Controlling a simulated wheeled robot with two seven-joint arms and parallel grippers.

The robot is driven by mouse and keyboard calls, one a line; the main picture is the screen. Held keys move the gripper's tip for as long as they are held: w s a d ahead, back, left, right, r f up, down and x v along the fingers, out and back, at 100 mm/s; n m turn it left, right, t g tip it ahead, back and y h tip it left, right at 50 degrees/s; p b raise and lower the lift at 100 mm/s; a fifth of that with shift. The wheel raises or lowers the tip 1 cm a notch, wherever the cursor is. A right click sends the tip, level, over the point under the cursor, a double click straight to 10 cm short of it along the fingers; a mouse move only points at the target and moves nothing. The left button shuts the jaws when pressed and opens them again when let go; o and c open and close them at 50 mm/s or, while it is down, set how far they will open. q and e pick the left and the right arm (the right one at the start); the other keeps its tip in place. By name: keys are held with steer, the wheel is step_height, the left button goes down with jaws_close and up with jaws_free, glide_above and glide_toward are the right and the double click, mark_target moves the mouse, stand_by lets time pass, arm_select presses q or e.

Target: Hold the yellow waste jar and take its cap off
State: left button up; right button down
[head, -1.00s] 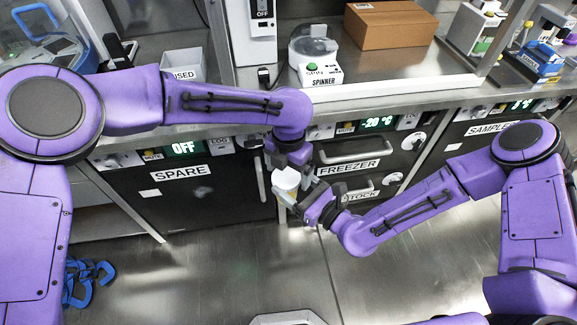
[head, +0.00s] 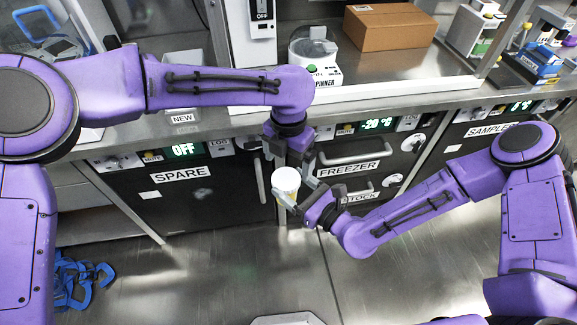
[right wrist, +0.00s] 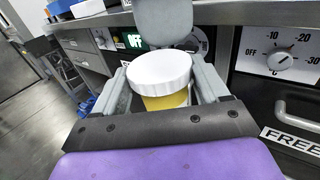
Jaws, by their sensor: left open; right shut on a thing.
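The yellow waste jar shows a white cap (head: 286,180) on top and a strip of yellow body (right wrist: 166,101) below it in the right wrist view. The cap (right wrist: 159,71) sits on the jar. My right gripper (head: 291,203) is shut on the jar, one finger on each side, and holds it upright in the air before the cabinets. My left gripper (head: 287,158) is open and empty, pointing down just above and behind the cap. One grey finger of it shows behind the cap in the right wrist view. Most of the jar body is hidden by my right gripper.
Behind the jar are the cabinet fronts marked SPARE (head: 181,174) and FREEZER (head: 348,168), with protruding handles. The spinner (head: 315,62) and a cardboard box (head: 390,27) stand on the counter above. Blue straps (head: 80,280) lie on the floor at left.

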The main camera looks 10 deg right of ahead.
mark_target(286, 178)
arm_select(q)
steer(key=shift+a+r, duration=0.25)
steer(key=shift+r, duration=0.9)
steer(key=shift+a+f, duration=0.1)
steer(key=shift+f, duration=0.15)
step_height(286, 178, down, 7)
steer(key=shift+f, duration=0.15)
steer(key=shift+c, duration=0.4)
steer(key=c, duration=1)
steer(key=n, duration=0.3)
steer(key=o, duration=1.1)
steer(key=shift+o, duration=0.2)
